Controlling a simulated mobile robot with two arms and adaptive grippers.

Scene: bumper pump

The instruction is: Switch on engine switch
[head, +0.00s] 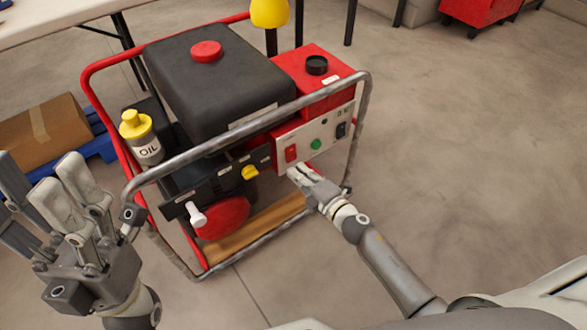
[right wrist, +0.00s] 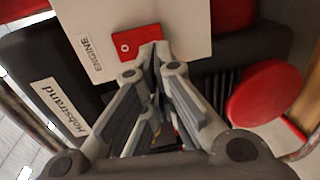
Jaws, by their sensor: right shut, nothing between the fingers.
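The engine switch (head: 291,153) is a small red rocker on the white panel (head: 323,131) of the generator. In the right wrist view, the red switch (right wrist: 124,45) shows beside an "ENGINE" label, with a small white circle on it. My right gripper (head: 297,172) is shut and empty, its fingertips just below the switch. In the right wrist view, the fingertips (right wrist: 153,50) overlap the switch's edge; I cannot tell whether they touch it. My left gripper (head: 43,180) is open and empty at the left, away from the panel.
The generator has a black tank with a red cap (head: 206,51) and a tubular frame (head: 245,122) around the panel. A green button (head: 316,144) and black switch (head: 341,130) sit right of the engine switch. An oil bottle (head: 142,140) stands at left. Floor at right is clear.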

